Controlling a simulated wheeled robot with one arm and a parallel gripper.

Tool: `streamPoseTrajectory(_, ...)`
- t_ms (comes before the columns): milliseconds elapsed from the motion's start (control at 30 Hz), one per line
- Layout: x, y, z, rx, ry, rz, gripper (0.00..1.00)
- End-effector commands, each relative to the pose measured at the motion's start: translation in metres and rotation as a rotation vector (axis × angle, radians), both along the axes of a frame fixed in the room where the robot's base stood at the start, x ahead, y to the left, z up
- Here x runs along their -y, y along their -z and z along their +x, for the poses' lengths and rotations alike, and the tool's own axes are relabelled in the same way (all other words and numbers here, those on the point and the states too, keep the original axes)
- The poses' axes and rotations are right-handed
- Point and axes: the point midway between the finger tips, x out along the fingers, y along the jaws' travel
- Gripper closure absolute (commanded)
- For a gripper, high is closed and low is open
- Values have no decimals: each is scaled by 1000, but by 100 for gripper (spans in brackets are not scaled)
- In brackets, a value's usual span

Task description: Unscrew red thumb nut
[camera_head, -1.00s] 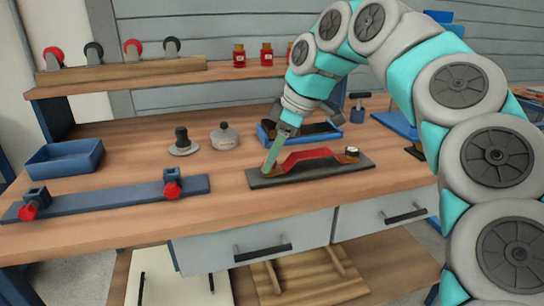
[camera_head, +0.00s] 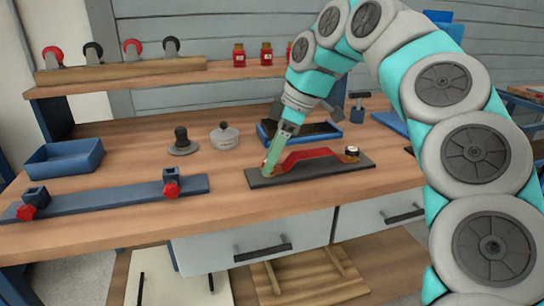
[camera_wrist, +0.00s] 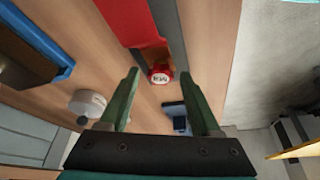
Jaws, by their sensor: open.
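In the wrist view the red thumb nut (camera_wrist: 159,76), with a pale marked top, sits at the end of the red part (camera_wrist: 131,20). My gripper (camera_wrist: 160,73) is open, with one green finger on each side of the nut and a gap to each. I cannot tell whether the fingertips are level with it. In the head view the red part (camera_head: 310,153) lies on a dark base plate (camera_head: 320,172). My gripper (camera_head: 269,165) is over its left end and mostly hides the nut there. A white-topped knob (camera_head: 352,150) stands at its right end.
A blue bar (camera_head: 110,197) with two red-knobbed clamps lies to the left. A blue tray (camera_head: 65,158), a dark-knobbed disc (camera_head: 182,143) and a grey lidded pot (camera_head: 224,136) stand behind. Another blue tray (camera_head: 334,131) is close behind the base plate.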

Motion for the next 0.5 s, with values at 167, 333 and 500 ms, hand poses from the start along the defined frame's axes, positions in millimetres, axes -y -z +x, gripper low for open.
streamPoseTrajectory(167,0,7,0,3,136,-2,36)
streamPoseTrajectory(333,0,8,-1,2,289,-2,36)
streamPoseTrajectory(500,-1,8,-2,2,457,-3,36)
